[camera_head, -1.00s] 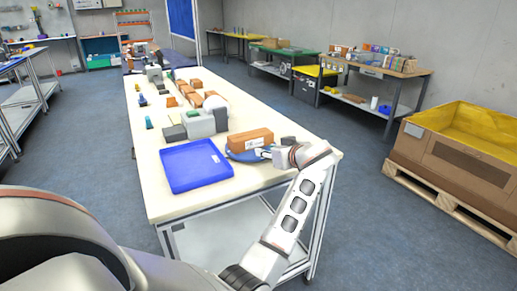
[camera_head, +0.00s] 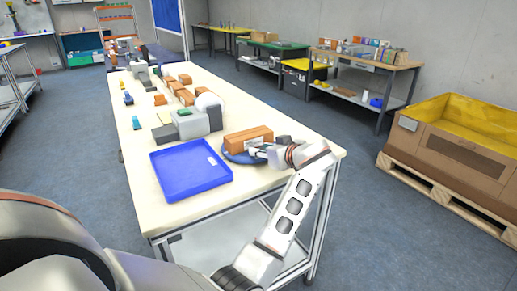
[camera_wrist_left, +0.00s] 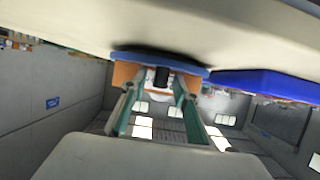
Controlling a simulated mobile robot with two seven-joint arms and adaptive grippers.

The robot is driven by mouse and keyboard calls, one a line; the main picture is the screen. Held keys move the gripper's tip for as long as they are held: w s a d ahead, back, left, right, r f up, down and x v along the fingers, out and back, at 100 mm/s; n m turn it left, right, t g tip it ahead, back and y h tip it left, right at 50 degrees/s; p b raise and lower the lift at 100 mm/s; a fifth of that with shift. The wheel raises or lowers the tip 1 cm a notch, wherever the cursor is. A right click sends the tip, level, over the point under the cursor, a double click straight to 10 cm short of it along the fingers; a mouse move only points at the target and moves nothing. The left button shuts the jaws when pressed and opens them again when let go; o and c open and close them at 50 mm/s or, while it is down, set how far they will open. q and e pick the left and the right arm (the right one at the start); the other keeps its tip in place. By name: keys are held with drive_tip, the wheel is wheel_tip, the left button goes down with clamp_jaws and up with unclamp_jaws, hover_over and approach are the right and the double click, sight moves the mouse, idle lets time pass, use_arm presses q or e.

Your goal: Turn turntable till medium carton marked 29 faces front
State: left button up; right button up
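A brown carton (camera_head: 247,136) sits on the round blue turntable (camera_head: 232,157) near the table's front right; no number on it is readable. My left gripper (camera_head: 264,150) is at the turntable's right side, beside the carton, its fingers small in the head view. In the left wrist view the gripper (camera_wrist_left: 155,98) has its two fingers spread apart. A dark upright piece (camera_wrist_left: 161,76) shows between them, in front of the orange-brown carton (camera_wrist_left: 125,75) and under the blue turntable edge (camera_wrist_left: 160,60); I cannot tell whether they touch it. My right gripper is not in view.
A blue tray (camera_head: 190,172) lies left of the turntable. A grey box-shaped device (camera_head: 187,124) stands behind the tray, with several brown cartons (camera_head: 186,97) farther back. A large yellow-lined crate (camera_head: 455,140) stands on a pallet to the right.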

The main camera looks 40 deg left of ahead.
use_arm(q)
drive_tip(key=shift+a, duration=0.15)
idle(0.3)
clamp_jaws()
